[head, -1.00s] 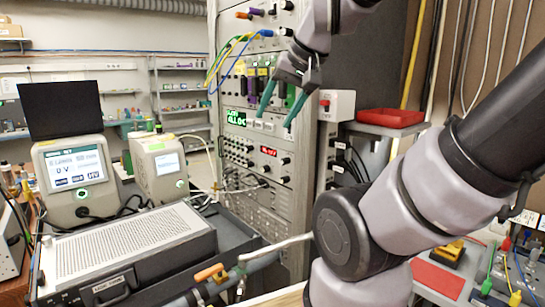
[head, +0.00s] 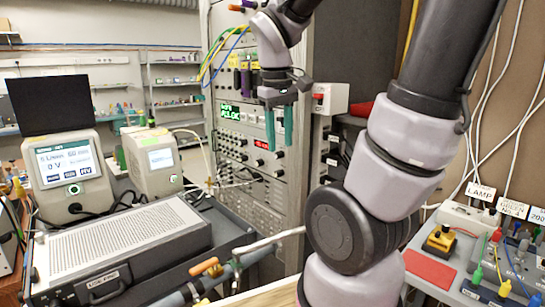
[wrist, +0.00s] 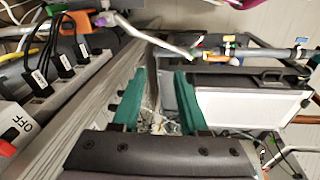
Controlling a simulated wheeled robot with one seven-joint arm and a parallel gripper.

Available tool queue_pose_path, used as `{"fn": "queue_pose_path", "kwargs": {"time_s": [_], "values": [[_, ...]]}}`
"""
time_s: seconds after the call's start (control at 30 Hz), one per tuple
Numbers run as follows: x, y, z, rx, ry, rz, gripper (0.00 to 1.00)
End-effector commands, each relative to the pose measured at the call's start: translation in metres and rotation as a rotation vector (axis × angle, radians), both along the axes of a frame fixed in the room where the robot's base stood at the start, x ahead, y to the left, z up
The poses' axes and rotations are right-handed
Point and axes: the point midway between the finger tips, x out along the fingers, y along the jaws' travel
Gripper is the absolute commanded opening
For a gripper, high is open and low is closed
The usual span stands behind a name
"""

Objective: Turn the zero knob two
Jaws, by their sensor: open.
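The tall grey instrument rack (head: 293,210) stands in the middle of the head view. Its front carries several small dark knobs (head: 258,163) below a green-lit display (head: 230,112) and a red-lit display (head: 264,145). The labels are too small to read, so I cannot tell which knob is zero knob two. My gripper (head: 279,146) is in front of the rack with its two teal fingers pointing down, apart and empty. It hides part of the panel near the red display. In the wrist view my gripper (wrist: 160,72) is also open, with nothing between the fingers.
A grey instrument box (head: 125,245) and two beige screen units (head: 70,175) (head: 153,160) stand at left. A switch box (head: 330,98) with a red switch projects from the rack's right side. A bench with a red mat (head: 430,268) is at right. Cables hang by the rack.

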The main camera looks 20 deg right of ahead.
Motion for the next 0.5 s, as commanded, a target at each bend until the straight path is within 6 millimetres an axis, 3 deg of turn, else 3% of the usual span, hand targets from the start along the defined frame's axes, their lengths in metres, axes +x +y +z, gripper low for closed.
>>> {"fn": "queue_pose_path", "kwargs": {"time_s": [0.1, 0.27, 0.5], "values": [[0.012, -0.014, -0.025, -0.185, 0.192, 0.191, 0.43], [0.036, -0.033, -0.047, -0.434, 0.431, 0.443, 0.43], [0.09, -0.04, -0.073, -0.819, 0.768, 0.806, 0.43]]}}
